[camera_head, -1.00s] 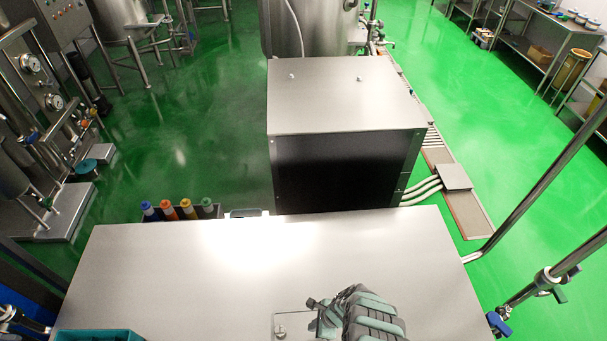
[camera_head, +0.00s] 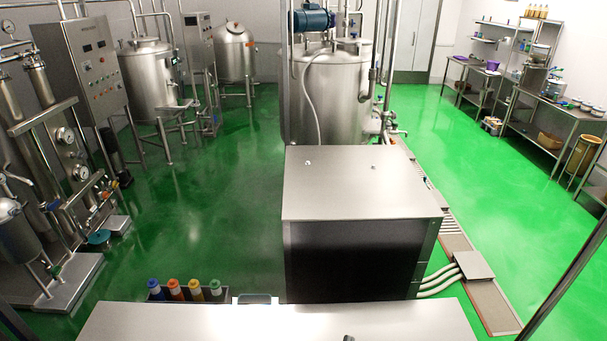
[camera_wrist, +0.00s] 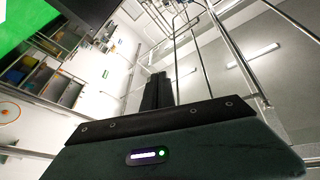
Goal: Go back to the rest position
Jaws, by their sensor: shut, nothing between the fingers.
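My gripper (camera_wrist: 157,90) shows in the wrist view as dark fingers standing close together beyond the dark wrist housing. It is shut with nothing held. The wrist view looks toward pale walls, metal frames and ceiling lights. In the head view only a small dark tip shows at the bottom edge, and I cannot tell which part it is. The steel table (camera_head: 250,322) fills the bottom of the head view, and the part of its top in view is bare.
A steel-topped cabinet (camera_head: 360,185) stands beyond the table. A rack of bottles with coloured caps (camera_head: 187,292) is at the table's far left edge. Tanks, including a large one (camera_head: 335,95), stand behind. Side benches (camera_head: 550,115) line the right. Green floor lies open between.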

